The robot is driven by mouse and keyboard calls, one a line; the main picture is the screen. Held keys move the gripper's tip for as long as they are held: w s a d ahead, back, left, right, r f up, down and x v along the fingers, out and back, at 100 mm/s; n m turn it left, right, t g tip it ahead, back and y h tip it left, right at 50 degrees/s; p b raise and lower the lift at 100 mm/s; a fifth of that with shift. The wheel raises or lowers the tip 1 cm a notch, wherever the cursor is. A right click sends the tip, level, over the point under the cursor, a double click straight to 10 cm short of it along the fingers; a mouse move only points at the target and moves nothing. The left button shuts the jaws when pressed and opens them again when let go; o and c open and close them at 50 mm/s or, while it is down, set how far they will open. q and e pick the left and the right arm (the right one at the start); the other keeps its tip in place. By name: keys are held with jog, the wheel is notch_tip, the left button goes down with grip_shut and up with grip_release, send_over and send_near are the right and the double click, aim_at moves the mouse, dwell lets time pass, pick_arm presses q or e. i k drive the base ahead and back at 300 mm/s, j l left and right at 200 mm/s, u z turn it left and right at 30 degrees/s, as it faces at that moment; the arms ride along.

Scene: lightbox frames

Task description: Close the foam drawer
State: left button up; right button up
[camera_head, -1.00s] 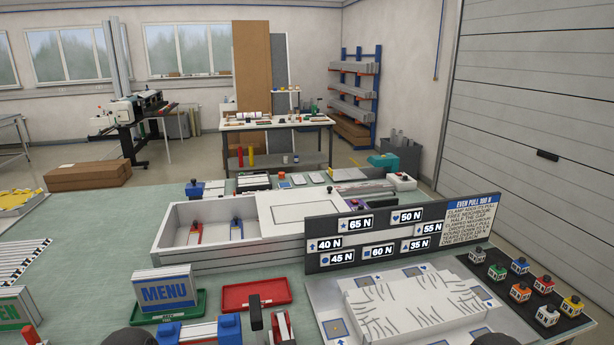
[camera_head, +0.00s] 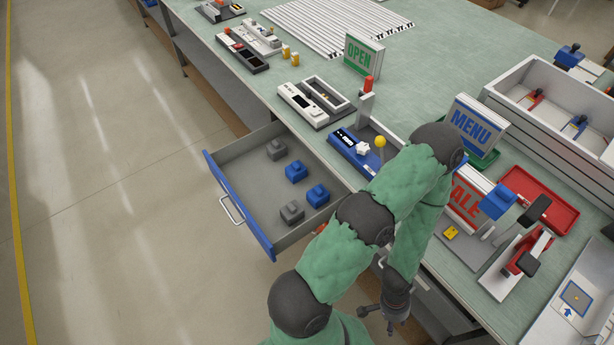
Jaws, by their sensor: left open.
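An open drawer (camera_head: 242,208) with a blue front and grey inside sticks out from the left side of the bench. Its pale bar handle (camera_head: 231,209) is on the blue front. Inside lie grey blocks (camera_head: 276,149) and blue blocks (camera_head: 296,171), each with a raised knob. Whether this is the foam drawer I cannot read. My left gripper (camera_head: 378,318) is open and empty, low beside the bench, right of the drawer and apart from its handle. My green left arm hides part of the bench front and the drawer's near right end. My right gripper is out of view.
The bench top (camera_head: 290,70) holds a blue device (camera_head: 355,152), a MENU sign (camera_head: 477,128), a red tray (camera_head: 540,200) and a white divided box (camera_head: 550,95). Another handle (camera_head: 381,262) shows on the bench front. The floor (camera_head: 100,180) left of the drawer is clear.

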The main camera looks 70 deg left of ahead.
aim_at(257, 186)
jog(key=l+u, duration=0.1)
jog(key=u, duration=0.4)
jog(key=k+u, duration=0.1)
jog(key=u, duration=0.4)
jog(key=l+u, duration=0.1)
jog(key=u, duration=0.4)
jog(key=k+u, duration=0.1)
jog(key=u, duration=0.9)
jog(key=k+u, duration=0.1)
jog(key=u, duration=0.4)
jog(key=i+l+z, duration=0.3)
jog(key=i+z, duration=0.25)
jog(key=i, duration=0.2)
